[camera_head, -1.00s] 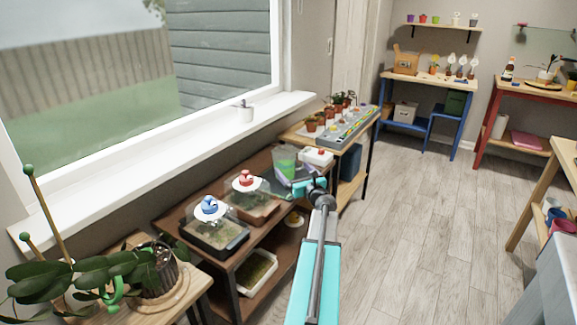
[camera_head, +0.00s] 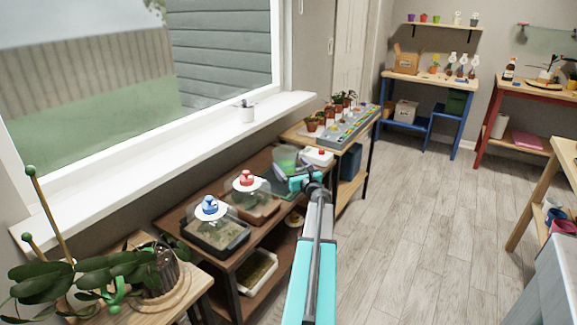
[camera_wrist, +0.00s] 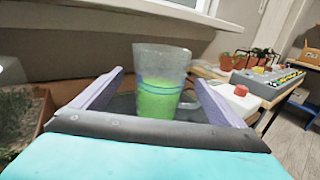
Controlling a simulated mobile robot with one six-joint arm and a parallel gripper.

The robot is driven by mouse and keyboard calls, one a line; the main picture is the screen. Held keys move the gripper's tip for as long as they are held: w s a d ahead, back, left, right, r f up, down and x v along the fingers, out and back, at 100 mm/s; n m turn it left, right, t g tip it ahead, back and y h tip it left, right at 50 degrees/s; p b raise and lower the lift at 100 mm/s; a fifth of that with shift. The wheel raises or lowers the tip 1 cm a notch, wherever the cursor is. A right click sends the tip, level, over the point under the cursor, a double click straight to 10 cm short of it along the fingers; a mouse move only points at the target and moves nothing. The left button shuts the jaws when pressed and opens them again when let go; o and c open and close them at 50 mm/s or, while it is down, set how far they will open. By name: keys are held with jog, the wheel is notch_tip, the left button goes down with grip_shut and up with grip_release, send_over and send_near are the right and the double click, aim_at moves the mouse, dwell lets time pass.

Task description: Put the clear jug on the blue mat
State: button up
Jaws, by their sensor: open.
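The clear jug (camera_wrist: 162,72) stands upright in the wrist view, with green liquid inside and blue lines around it. In the head view the jug (camera_head: 286,158) is at the far end of the brown shelf, its lower part hidden behind my gripper (camera_head: 302,181). In the wrist view my gripper (camera_wrist: 150,100) is open, with one purple finger to each side of the jug and no visible grip on it. The jug is on or over a dark surface (camera_wrist: 122,106). I cannot make out a blue mat with certainty.
On the brown shelf, two clear-lidded trays have a blue-knobbed lid (camera_head: 209,208) and a red-knobbed lid (camera_head: 246,181). A white box with a red top (camera_head: 318,157) is just beyond the jug. A grey rack (camera_head: 350,127) is on the wooden table behind.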

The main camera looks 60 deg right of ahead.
aim_at(290, 155)
jog(key=shift+w+d+r, duration=0.2)
jog(key=shift+w+d, duration=0.5)
jog(key=shift+x, duration=0.95)
jog(key=shift+f, duration=0.1)
jog(key=c, duration=1.6)
jog(key=shift+r, duration=0.2)
jog(key=shift+r, duration=1.4)
jog(key=shift+s+a+r, duration=0.15)
jog(key=shift+a+r, duration=0.05)
jog(key=shift+r, duration=0.05)
jog(key=s+a, duration=0.3)
jog(key=a, duration=0.1)
jog(key=s+a+r, duration=0.1)
jog(key=s+a, duration=0.2)
jog(key=a, duration=0.1)
jog(key=s+a+b, duration=0.1)
jog(key=s+a, duration=0.3)
jog(key=shift+r, duration=0.2)
